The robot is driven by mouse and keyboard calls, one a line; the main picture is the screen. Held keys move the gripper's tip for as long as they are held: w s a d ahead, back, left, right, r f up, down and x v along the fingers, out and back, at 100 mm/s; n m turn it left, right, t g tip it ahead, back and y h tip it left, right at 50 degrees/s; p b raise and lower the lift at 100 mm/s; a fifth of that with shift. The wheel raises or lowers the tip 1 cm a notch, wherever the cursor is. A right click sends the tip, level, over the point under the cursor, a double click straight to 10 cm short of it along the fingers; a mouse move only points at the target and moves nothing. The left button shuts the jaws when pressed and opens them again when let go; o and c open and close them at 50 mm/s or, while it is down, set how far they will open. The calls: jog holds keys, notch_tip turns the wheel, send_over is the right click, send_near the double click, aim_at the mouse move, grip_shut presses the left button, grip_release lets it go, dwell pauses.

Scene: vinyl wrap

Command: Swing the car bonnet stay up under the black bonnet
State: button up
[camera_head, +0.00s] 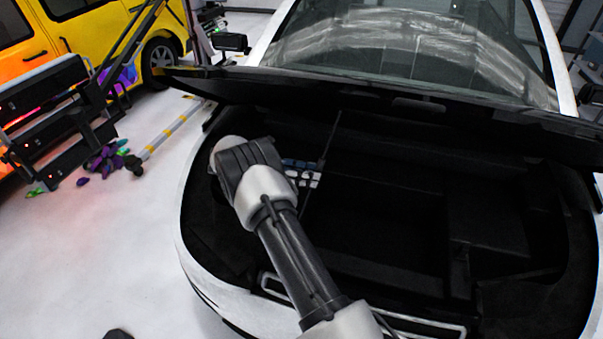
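The black bonnet (400,97) of the white car is raised at the front of the windscreen, spanning the top of the open bay. The stay (329,143) shows as a thin dark rod. It leans slightly right, with its upper end close to the bonnet's underside; I cannot tell whether they touch. Its lower part runs down beside small pale-blue and white pieces, which I cannot identify clearly. My arm reaches in from the bottom, its wrist over the left side of the bay. My gripper is hidden beyond the wrist, so its fingers and any hold on the stay cannot be made out.
The dark bay (375,215) is open below the bonnet, with raised box shapes at its right. The white front rim (193,240) of the car curves around it. At left are a yellow vehicle (70,45), a black rack (60,120) and clear pale floor (90,250).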

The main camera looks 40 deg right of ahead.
jog(key=v, duration=1.2)
notch_tip(320, 180, up, 10)
jog(key=s+a+m+t+y+b, duration=0.2)
jog(key=a+t+y, duration=0.1)
jog(key=s+a+r+m+t+y+b, duration=0.1)
jog(key=s+a+r+m+t+y, duration=0.35)
jog(key=s, duration=0.65)
jog(key=s+a+f+m+t+y+b, duration=0.1)
jog(key=s+a+m, duration=0.3)
jog(key=s, duration=0.6)
jog(key=s+a+f+m+t+y+b, duration=0.1)
jog(key=s+a+f+m+t+y, duration=0.1)
jog(key=s+a, duration=0.7)
jog(key=shift+s+m+t+y, duration=0.75)
jog(key=shift+s+m+y, duration=0.1)
jog(key=shift+s+y, duration=0.15)
